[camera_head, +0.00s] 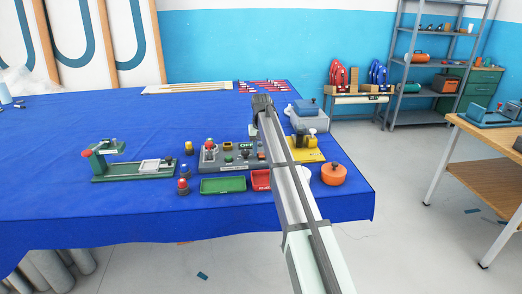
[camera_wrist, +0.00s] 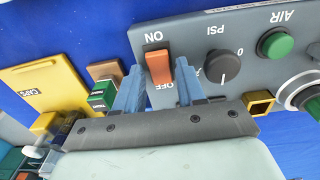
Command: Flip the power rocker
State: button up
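The power rocker (camera_wrist: 159,67) is an orange switch on a grey control panel (camera_wrist: 205,30), between an ON label and an OFF label. In the wrist view my gripper (camera_wrist: 157,80) has its two bluish fingers apart, one on each side of the rocker's OFF end. The fingers hold nothing, and I cannot tell whether they touch the rocker or panel. In the head view the panel (camera_head: 213,164) sits on the blue-covered table, partly behind my arm. The rocker and fingertips cannot be made out there.
A dark PSI knob (camera_wrist: 222,65) and a green AIR button (camera_wrist: 276,43) stand right of the rocker. A yellow CAPS box (camera_wrist: 42,88) is to the left. A green tray (camera_head: 222,185) and an orange pot (camera_head: 333,174) lie near the front edge. The table's left middle is clear.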

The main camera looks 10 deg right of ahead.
aim_at(261, 154)
jog(key=shift+o, duration=0.9)
notch_tip(261, 154, up, 14)
jog(key=shift+s, duration=0.2)
